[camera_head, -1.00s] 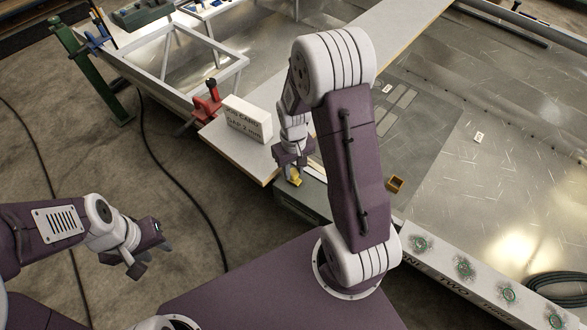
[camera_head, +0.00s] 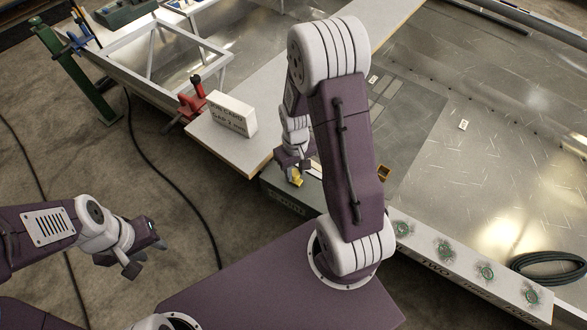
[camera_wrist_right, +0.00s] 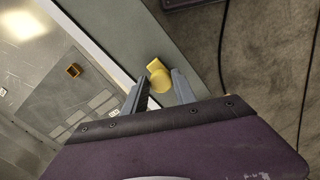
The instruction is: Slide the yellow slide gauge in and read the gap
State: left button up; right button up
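The yellow slide gauge (camera_head: 297,178) is at my right gripper (camera_head: 293,167), above the end of the grey-green block by the board's corner. The gripper looks shut on the knob. Whether the gauge touches the block, and any gap, I cannot tell. My left gripper (camera_head: 143,258) is open and empty over the floor at the left.
A white jig card block (camera_head: 232,115) reading "GAP 2 mm" stands on the board (camera_head: 235,150). A red clamp (camera_head: 192,100) is beside it. A small ochre open box (camera_head: 384,173) lies right of my right arm. A cable (camera_head: 150,165) crosses the floor.

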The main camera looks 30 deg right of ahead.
aim_at(296, 173)
jog(key=o, duration=0.3)
jog(key=shift+s+d, duration=0.15)
jog(key=shift+r, duration=0.35)
notch_tip(296, 173, up, 8)
jog(key=p, duration=0.3)
jog(key=shift+r, duration=0.2)
